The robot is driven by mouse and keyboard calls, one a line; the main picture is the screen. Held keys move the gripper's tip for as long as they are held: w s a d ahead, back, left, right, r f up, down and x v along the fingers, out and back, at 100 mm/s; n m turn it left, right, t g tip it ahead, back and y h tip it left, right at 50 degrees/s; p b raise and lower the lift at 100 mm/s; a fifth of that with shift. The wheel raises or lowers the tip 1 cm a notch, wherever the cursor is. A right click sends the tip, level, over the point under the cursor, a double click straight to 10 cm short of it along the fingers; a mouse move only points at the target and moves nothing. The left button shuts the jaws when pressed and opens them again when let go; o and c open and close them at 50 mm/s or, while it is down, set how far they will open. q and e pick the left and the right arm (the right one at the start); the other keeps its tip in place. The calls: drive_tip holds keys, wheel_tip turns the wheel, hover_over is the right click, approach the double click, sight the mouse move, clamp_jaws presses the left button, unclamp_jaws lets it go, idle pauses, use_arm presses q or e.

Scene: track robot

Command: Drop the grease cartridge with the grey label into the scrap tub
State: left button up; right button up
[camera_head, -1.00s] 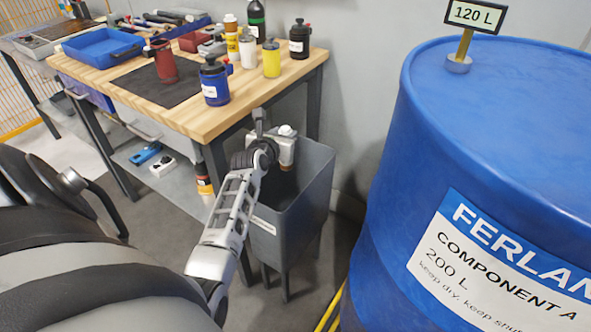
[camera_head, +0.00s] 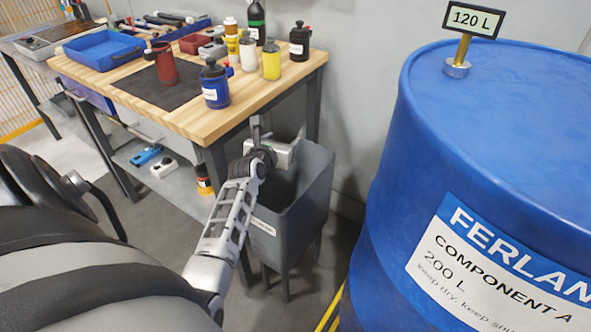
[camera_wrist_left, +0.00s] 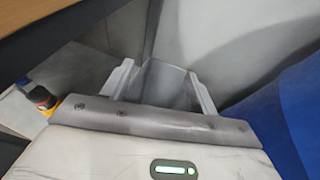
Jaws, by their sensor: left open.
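The scrap tub (camera_head: 292,232) is a grey, open-topped bin on legs between the workbench and the blue drum. My left gripper (camera_head: 287,158) is over the tub's opening. In the left wrist view its two fingers (camera_wrist_left: 164,88) are spread with nothing between them. The grease cartridge with the grey label cannot be made out in either current view. The tub's floor is hidden by its walls and my arm, so I cannot tell what lies inside. My right gripper is out of view.
The wooden workbench (camera_head: 258,98) carries a blue bottle (camera_head: 215,88), a red can (camera_head: 165,64), a yellow bottle (camera_head: 271,62) and a blue tray (camera_head: 100,47). The large blue drum (camera_head: 480,130) stands close on the right. An orange-and-black container (camera_head: 204,184) is under the bench.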

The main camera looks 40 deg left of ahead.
use_arm(q)
drive_tip(key=p+v, duration=0.7)
drive_tip(key=v, duration=0.3)
drive_tip(key=shift+s, duration=0.25)
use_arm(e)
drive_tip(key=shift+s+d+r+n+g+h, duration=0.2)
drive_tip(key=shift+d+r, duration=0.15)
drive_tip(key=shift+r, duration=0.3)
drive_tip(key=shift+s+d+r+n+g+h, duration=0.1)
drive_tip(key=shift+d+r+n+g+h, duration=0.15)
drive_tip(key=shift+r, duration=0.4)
use_arm(q)
drive_tip(key=shift+d+r, duration=0.1)
